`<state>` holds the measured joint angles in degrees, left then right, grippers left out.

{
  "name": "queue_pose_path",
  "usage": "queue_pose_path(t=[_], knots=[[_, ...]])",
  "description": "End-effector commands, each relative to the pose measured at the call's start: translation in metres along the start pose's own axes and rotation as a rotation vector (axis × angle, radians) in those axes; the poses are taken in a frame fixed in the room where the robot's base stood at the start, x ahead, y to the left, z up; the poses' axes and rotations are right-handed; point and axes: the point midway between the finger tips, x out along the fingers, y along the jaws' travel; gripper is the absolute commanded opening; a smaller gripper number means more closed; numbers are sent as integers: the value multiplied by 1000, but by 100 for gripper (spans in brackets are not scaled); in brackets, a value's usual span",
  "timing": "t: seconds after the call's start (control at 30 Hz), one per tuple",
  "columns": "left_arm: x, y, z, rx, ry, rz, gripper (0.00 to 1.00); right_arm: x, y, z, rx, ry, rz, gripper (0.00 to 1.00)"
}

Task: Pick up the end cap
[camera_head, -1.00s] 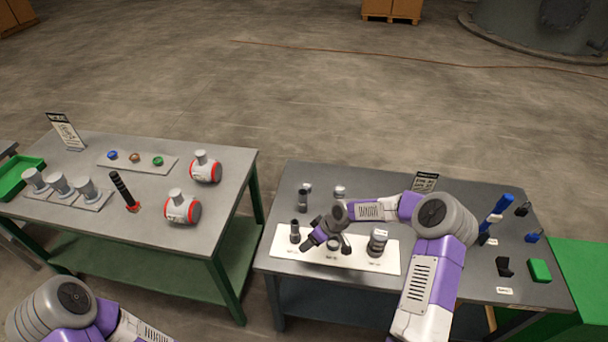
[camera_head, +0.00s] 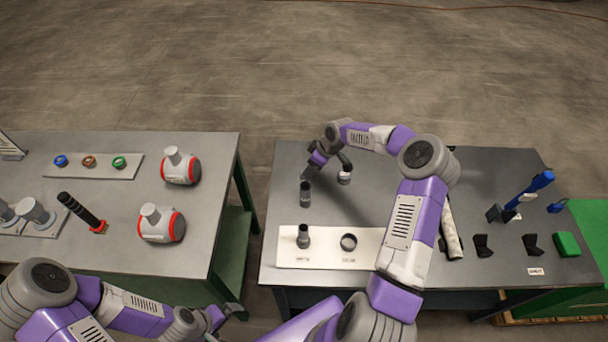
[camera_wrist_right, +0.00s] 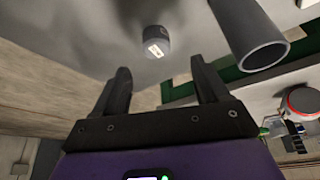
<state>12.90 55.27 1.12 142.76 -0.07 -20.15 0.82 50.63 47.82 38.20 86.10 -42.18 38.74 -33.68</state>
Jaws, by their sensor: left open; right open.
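The short dark cylinder with a white label, which looks like the end cap (camera_head: 344,178), stands at the back of the right table. It also shows in the right wrist view (camera_wrist_right: 156,42), just beyond the fingertips. My right gripper (camera_head: 327,170) is open and low beside it, with a finger close to it in the head view. The right wrist view shows the two fingers (camera_wrist_right: 161,75) apart with nothing between them. I cannot tell whether a finger touches the cap. My left gripper (camera_head: 226,314) is open and empty in front of the left table.
A taller dark tube (camera_head: 305,194) stands left of the cap. A white board (camera_head: 320,261) holds a fitting (camera_head: 303,237) and a ring (camera_head: 348,242). My right arm covers part of the right table (camera_head: 285,213). The left table (camera_head: 210,238) holds red-and-white housings (camera_head: 161,224).

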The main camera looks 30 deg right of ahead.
Motion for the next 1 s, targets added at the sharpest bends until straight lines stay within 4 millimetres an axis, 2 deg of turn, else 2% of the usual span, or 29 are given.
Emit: queue_pose_path(t=[0.5, 0.6, 0.83, 1.0], knots=[[-2, 1, -1, 1, 2, 0, 100, 64, 3, 4, 0, 1, -3, 74], [-2, 1, -1, 1, 2, 0, 100, 70, 3, 4, 1, 1, -2, 74], [-2, 1, -1, 0, 2, 0, 100, 71, 3, 4, 0, 1, -1, 74], [-2, 1, -1, 0, 2, 0, 100, 71, 3, 4, 0, 1, -1, 49]])
